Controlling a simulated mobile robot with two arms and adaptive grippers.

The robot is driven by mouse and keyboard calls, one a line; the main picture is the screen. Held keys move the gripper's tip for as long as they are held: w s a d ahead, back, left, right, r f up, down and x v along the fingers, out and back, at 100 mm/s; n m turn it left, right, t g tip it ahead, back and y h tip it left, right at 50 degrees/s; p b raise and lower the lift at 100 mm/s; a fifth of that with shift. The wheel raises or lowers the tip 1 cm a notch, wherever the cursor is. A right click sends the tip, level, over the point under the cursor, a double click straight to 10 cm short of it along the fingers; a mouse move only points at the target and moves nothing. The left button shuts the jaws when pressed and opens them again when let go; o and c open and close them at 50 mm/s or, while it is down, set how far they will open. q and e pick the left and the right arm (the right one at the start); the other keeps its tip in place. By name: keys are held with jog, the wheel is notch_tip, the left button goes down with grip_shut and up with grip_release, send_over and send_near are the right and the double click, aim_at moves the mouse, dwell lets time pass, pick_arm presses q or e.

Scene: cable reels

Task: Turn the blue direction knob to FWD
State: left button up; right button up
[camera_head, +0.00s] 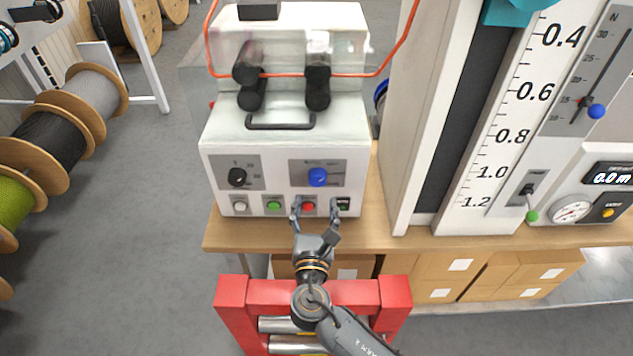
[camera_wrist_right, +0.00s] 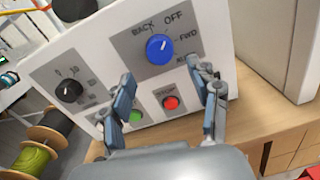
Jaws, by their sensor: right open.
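The blue direction knob (camera_head: 317,177) sits on a grey plate on the white machine's front panel. In the right wrist view the blue knob (camera_wrist_right: 159,49) has a white mark pointing up and slightly right, toward OFF. BACK is printed to the left of OFF and FWD to the right of the knob. My right gripper (camera_head: 316,208) is open and empty, in front of the panel just below the knob, with fingers spread. The right wrist view shows its fingertips (camera_wrist_right: 167,80) to either side below the knob, apart from it. My left gripper is not in view.
A black knob (camera_head: 237,177) is left of the blue one. White, green (camera_head: 274,206) and red (camera_head: 308,207) buttons line the panel below, close to my fingers. A tall white measuring column (camera_head: 425,120) stands right of the machine. A red frame (camera_head: 232,310) is below.

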aim_at(316, 183)
jog(key=w, duration=0.6)
jog(key=shift+w+d+p, duration=0.15)
jog(key=shift+w+p, duration=0.15)
jog(key=shift+p, duration=0.05)
jog(key=c, duration=1.2)
jog(key=m+b, duration=0.3)
jog(key=shift+f+m, duration=0.15)
jog(key=shift+m, duration=0.25)
jog(key=m+b, duration=0.1)
jog(key=m, duration=0.1)
jog(key=m+b, duration=0.2)
jog(key=shift+r+m, duration=0.2)
jog(key=shift+m, duration=0.2)
